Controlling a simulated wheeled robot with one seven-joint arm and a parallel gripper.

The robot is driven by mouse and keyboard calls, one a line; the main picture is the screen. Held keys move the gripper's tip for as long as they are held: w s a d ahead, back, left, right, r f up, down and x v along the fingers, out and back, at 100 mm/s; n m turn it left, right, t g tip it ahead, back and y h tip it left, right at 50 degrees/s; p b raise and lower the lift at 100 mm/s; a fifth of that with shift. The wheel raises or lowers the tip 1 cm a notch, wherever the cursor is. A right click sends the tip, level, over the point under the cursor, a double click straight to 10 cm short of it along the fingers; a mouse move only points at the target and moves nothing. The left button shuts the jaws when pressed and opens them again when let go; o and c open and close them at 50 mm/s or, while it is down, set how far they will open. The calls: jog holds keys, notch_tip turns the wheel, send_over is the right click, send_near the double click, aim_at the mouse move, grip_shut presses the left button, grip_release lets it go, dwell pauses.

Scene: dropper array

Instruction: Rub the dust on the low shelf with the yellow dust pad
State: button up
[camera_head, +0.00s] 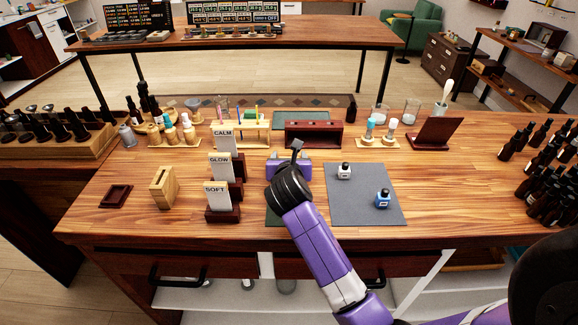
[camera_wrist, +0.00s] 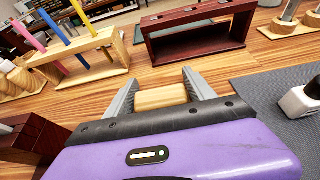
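A small pale-yellow block (camera_wrist: 162,98), which looks like the dust pad, sits between the two grey fingers of my gripper (camera_wrist: 160,88) in the wrist view. It fills the gap and seems to touch both fingers. In the head view my gripper (camera_head: 290,157) is over the middle of the wooden worktop, in front of a dark red rack (camera_head: 314,136); the pad cannot be made out there. I cannot make out any dust, and I cannot identify the low shelf for sure; pale boards (camera_head: 440,282) show below the worktop.
Card stands marked CALM (camera_head: 224,139), GLOW (camera_head: 220,165) and SOFT (camera_head: 216,195) are left of my arm. A grey mat (camera_head: 350,205) with two small bottles is to the right. Dark bottles (camera_head: 545,190) crowd the right edge.

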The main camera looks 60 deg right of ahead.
jog(key=c, duration=0.3)
notch_tip(320, 180, up, 20)
jog(key=shift+r+p, duration=0.1)
jog(key=shift+p, duration=0.4)
